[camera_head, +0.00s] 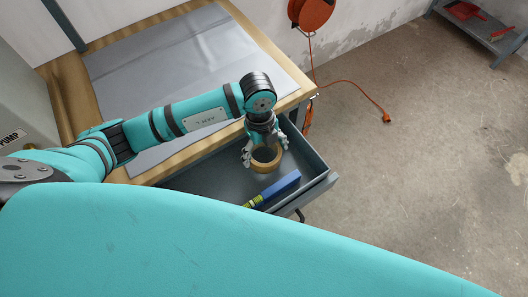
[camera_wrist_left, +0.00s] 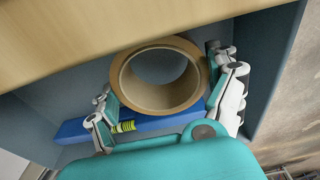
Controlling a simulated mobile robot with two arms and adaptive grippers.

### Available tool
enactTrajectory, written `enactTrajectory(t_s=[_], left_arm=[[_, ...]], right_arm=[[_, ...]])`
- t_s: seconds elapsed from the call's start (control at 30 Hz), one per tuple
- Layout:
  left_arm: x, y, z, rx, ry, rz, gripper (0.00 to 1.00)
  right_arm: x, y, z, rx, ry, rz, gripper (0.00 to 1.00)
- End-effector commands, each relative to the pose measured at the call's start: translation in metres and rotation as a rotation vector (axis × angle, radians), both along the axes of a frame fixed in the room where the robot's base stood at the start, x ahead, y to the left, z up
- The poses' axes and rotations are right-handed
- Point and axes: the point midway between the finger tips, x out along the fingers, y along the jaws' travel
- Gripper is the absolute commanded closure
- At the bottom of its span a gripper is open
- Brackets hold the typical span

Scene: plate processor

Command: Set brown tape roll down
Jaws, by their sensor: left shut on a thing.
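A brown tape roll (camera_head: 266,168) is held by my left gripper (camera_head: 265,155) over the open drawer (camera_head: 215,180) in the head view. In the left wrist view the tape roll (camera_wrist_left: 198,80) sits between the two fingers of my left gripper (camera_wrist_left: 165,98), one finger on each side. I cannot tell whether the roll touches the drawer floor. My right gripper does not show.
A blue box-like item (camera_head: 282,186) and a yellow-green item (camera_head: 254,201) lie in the drawer near its front wall. The wooden workbench (camera_head: 170,172) with a grey mat (camera_head: 200,55) is above the drawer. An orange cable reel (camera_head: 312,12) hangs behind.

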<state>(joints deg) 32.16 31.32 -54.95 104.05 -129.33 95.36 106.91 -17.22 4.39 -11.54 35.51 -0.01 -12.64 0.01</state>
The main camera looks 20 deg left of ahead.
Motion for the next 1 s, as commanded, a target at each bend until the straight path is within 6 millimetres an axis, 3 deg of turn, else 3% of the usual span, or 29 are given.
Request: enactTrajectory(t_s=[0.13,0.47,0.5,0.57,0.83,1.0], left_arm=[[0.000,0.000,-0.021,0.001,0.002,0.001,0.48],[0.000,0.000,-0.025,-0.001,0.001,0.000,0.48],[0.000,0.000,-0.025,-0.001,0.001,0.000,0.09],[0.000,0.000,-0.025,-0.001,0.001,0.000,0.01],[0.000,0.000,-0.024,-0.001,0.001,0.000,0.00],[0.002,0.000,-0.011,-0.003,-0.002,-0.002,0.00]], right_arm=[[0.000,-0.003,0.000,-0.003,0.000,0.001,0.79],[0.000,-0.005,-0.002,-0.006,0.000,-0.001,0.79],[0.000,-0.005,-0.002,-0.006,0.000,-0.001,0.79],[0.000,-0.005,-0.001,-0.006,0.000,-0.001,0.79],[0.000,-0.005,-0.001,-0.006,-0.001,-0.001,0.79],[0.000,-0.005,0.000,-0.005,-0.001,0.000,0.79]])
